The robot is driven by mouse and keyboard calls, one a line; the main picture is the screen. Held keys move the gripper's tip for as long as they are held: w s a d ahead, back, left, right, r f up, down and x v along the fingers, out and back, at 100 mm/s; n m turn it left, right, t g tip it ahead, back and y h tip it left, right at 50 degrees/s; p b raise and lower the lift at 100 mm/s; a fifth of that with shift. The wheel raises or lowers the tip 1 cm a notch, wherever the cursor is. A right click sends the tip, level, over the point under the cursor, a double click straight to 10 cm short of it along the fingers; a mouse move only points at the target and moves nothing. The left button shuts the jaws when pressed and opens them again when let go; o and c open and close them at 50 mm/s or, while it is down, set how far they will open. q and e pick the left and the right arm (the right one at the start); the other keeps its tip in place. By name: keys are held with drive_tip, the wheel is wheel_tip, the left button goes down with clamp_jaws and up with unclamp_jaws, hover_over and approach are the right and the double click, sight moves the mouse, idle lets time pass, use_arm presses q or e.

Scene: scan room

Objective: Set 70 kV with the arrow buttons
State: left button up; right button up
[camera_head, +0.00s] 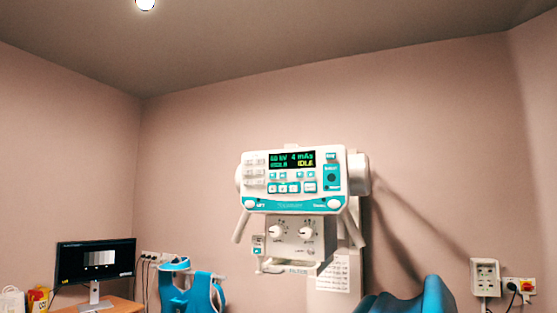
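The x-ray control panel (292,180) is a white and teal box on the wall-side unit, in the middle of the head view. Its dark display (292,160) shows green text that appears to read 60 kV and 4 mAs, with a yellow word like IDLE below. Small buttons (284,188) sit in rows under the display; their arrow marks are too small to read. A teal block with a dark round button (332,178) is at the panel's right. Neither of my grippers is in view.
Two knobs (291,232) sit on the box below the panel, between slanted white handles. A monitor (95,260) stands on a desk at lower left, beside a teal garment (188,292). A blue-teal shape (415,298) rises at lower right.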

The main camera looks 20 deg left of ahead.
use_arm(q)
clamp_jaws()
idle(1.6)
